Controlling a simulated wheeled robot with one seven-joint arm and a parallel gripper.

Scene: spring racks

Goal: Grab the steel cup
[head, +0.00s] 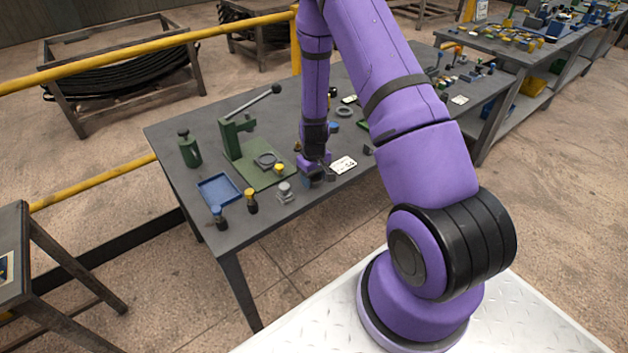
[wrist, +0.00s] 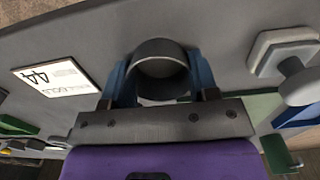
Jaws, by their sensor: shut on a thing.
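The steel cup (wrist: 160,62) is a grey, round, open-topped cup in the upper middle of the wrist view. My gripper (wrist: 160,80) has its two blue fingers on either side of the cup, shut on it. The cup's mouth faces the camera. In the head view my gripper (head: 312,178) is low over the near edge of the table, and the cup there is mostly hidden by it. I cannot tell whether the cup rests on the table.
The grey table (head: 165,135) holds a green lever press (head: 232,140), a blue tray (head: 219,190), a white card (head: 343,164) and a grey knobbed piece (head: 285,192). Two dark bottles with coloured caps stand near the front edge. A yellow rail (head: 150,50) runs behind.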

